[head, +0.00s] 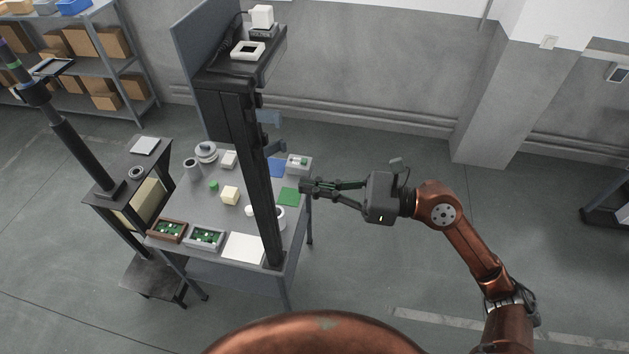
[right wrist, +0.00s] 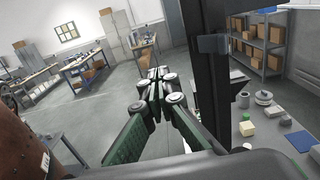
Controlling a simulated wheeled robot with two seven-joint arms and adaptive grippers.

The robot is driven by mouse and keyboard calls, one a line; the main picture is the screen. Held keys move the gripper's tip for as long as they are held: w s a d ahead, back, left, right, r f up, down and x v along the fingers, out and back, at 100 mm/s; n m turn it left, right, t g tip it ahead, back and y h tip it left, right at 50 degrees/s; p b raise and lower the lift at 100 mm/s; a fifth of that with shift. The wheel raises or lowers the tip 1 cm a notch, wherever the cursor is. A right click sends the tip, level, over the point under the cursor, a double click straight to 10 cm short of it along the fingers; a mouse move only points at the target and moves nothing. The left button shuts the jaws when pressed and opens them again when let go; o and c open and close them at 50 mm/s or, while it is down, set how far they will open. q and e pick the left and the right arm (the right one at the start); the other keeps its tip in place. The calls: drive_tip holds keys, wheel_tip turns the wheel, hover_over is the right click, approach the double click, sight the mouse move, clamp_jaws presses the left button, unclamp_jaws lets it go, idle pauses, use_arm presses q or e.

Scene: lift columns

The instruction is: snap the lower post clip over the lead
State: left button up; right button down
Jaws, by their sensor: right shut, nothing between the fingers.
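A tall black post (head: 256,175) stands at the workbench and carries a shelf at its top. A blue-grey clip (right wrist: 213,44) also shows on the post in the right wrist view; I cannot tell which one. The lead cannot be made out along the post. My right gripper (head: 305,188) is shut and empty, right of the post and below the lower clip, apart from both. Its closed fingertips (right wrist: 158,85) show in the wrist view. My left gripper is out of view.
The workbench (head: 190,225) holds circuit boards in trays (head: 206,237), a white sheet (head: 243,248), a cream block (head: 230,195) and other small parts. A second dark column (head: 80,150) stands at left. Open floor (head: 380,265) lies right of the bench.

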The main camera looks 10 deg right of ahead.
drive_tip(key=w+p+x, duration=0.1)
drive_tip(key=p+x, duration=0.1)
drive_tip(key=x, duration=0.6)
drive_tip(key=shift+w+d, duration=0.2)
drive_tip(key=shift+w, duration=0.1)
drive_tip(key=b+v, duration=0.2)
drive_tip(key=v, duration=0.2)
drive_tip(key=shift+d, duration=0.3)
idle(0.4)
drive_tip(key=shift+w+d+b, duration=0.4)
drive_tip(key=shift+w+b, duration=0.5)
drive_tip(key=shift+w, duration=0.4)
drive_tip(key=shift+w+d+b, duration=0.45)
drive_tip(key=shift+w+b, duration=0.45)
drive_tip(key=shift+w, duration=0.4)
drive_tip(key=shift+w+d+b, duration=0.4)
drive_tip(key=shift+w+b, duration=0.5)
drive_tip(key=shift+w, duration=0.4)
